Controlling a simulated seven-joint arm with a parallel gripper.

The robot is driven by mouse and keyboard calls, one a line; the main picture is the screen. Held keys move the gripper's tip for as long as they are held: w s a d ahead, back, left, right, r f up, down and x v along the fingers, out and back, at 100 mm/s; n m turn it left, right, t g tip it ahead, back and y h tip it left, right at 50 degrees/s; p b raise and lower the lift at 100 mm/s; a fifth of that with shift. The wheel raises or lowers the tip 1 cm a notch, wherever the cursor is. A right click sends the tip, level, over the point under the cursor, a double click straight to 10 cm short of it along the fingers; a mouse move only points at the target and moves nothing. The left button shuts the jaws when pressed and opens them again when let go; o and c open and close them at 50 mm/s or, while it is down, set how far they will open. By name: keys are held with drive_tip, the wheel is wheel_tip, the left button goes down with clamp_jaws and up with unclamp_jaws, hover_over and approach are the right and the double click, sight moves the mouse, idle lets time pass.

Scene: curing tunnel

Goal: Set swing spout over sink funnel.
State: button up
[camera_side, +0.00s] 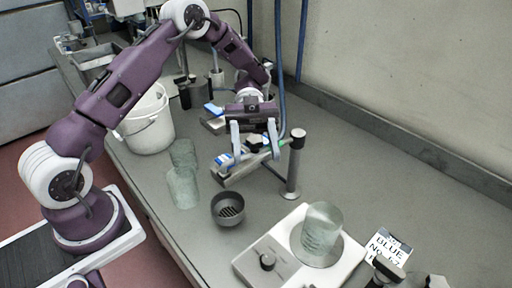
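The swing spout (232,174) is a grey bar that runs leftward and toward the front from a grey upright post (293,172). Its free end is up and behind the sink funnel in the picture, not over it. The sink funnel (228,209) is a dark round cup with a slotted grate, on the bench. My gripper (255,152) points down at the spout, with its two pale fingers spread apart. The fingertips are close to the bar; I cannot tell whether they touch it. The gripper hides part of the bar.
Two glass beakers (183,188) stand left of the funnel. A white hotplate (266,258) with a glass beaker (321,229) is at the front right. A white bucket (150,132) stands at the left. A sign (388,247) lies at the right.

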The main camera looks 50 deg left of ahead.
drive_tip(key=v, duration=0.7)
